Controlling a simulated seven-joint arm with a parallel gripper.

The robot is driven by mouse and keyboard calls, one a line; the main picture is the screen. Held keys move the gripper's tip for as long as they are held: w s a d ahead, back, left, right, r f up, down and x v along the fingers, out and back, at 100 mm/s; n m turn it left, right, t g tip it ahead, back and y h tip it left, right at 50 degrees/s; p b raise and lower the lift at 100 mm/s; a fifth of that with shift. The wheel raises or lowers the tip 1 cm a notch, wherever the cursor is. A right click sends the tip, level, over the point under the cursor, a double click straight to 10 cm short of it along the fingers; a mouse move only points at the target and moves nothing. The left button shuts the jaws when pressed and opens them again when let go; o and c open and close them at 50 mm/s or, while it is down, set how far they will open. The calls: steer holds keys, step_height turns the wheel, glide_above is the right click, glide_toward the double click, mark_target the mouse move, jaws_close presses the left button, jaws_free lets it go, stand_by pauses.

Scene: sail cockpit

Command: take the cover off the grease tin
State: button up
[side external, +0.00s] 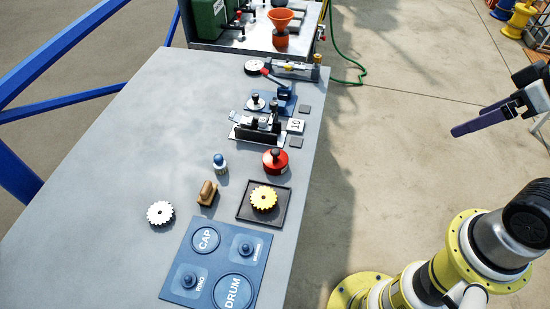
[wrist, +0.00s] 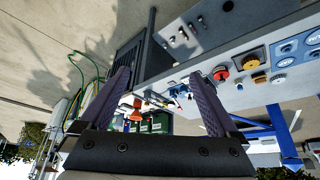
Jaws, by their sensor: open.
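A round red tin (side external: 275,160) with a dark knob on top stands upright on the grey bench; it looks like the grease tin, with its cover on. It also shows in the wrist view (wrist: 221,74), upper right of centre. My gripper (side external: 482,120) is off the bench at the right of the side view, well apart from the tin, its dark purple fingers pointing toward the bench. In the wrist view the two fingers (wrist: 160,75) are spread wide with nothing between them.
Near the tin are a black tray (side external: 245,215) with a yellow gear (side external: 264,198), a blue-topped bottle (side external: 220,166), a wooden block (side external: 207,193) and a black fixture (side external: 258,130). A blue labelled panel (side external: 220,262) lies in front. The bench's left side is clear.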

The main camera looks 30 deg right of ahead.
stand_by(0.3)
steer(key=w+a+r+n+g, duration=0.1)
steer(key=w+a+r+n, duration=0.2)
steer(key=w+r+n, duration=0.3)
steer(key=w+a+r+n+g, duration=0.1)
steer(key=w+a+r+n, duration=0.3)
steer(key=w, duration=0.5)
steer(key=n+g, duration=0.4)
steer(key=n, duration=0.4)
glide_above(276, 151)
steer(key=f, duration=2.2)
steer(key=shift+w+f, duration=0.35)
steer(key=shift+f, duration=0.05)
steer(key=shift+s+f, duration=0.2)
steer(key=shift+f, duration=1.25)
steer(key=shift+s+f, duration=0.15)
steer(key=shift+f, duration=1.25)
